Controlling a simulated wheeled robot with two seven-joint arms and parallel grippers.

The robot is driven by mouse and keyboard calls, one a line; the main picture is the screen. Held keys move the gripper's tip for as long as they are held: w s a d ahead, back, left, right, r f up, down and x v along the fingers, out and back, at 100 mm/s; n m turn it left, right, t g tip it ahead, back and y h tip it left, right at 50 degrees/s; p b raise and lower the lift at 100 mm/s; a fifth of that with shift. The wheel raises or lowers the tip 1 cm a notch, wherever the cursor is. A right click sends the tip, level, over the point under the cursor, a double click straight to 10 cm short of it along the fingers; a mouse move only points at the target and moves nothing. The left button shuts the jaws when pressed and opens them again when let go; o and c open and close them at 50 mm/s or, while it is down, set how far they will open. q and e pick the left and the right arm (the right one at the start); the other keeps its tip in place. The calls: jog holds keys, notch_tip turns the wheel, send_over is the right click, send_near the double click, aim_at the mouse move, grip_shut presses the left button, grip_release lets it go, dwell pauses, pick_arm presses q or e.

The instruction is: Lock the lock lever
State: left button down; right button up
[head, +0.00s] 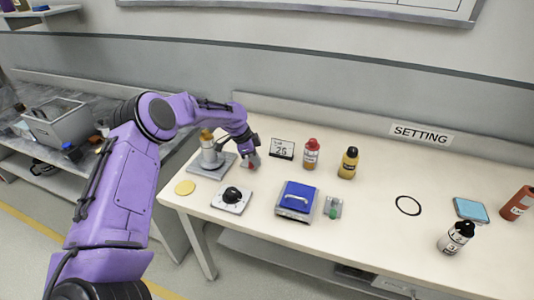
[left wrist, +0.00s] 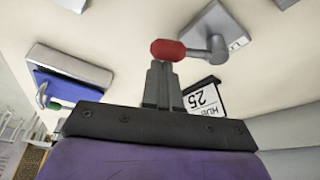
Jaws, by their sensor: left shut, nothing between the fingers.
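The lock lever's grey base plate (head: 199,166) lies near the left end of the table, with an upright post on it. In the left wrist view, a short grey arm runs from the post on the plate (left wrist: 212,28) to a red knob (left wrist: 168,50). My left gripper (left wrist: 163,75) is shut and empty, its fingertips right by the red knob; I cannot tell whether they touch it. In the head view, the left gripper (head: 251,158) is beside the base plate's right side, and the lever arm is largely hidden there. My right gripper is not in view.
A black-knobbed dial (head: 232,197) and a blue box (head: 297,196) with a handle stand toward the front. A sign (head: 282,148) reading 25 and a red-capped bottle (head: 311,154) stand right of my gripper. A yellow disc (head: 185,188) lies near the left edge.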

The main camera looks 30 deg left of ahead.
aim_at(252, 165)
pick_arm(q)
jog(key=shift+s+a+m+g, duration=0.3)
jog(key=shift+s+a+m, duration=0.1)
jog(key=shift+m, duration=0.7)
jog(key=shift+s+a+b, duration=0.2)
jog(key=shift+a+b, duration=0.05)
jog(key=shift+b, duration=0.05)
jog(key=d, duration=0.1)
jog(key=w+d+r, duration=0.1)
jog(key=d+r, duration=0.1)
jog(key=shift+w+d+p, duration=0.15)
jog(key=shift+w+p, duration=0.1)
jog(key=shift+p, duration=0.15)
jog(key=b+v, duration=0.1)
jog(key=v, duration=0.7)
jog(key=shift+a+r, duration=0.3)
jog(key=shift+s, duration=0.1)
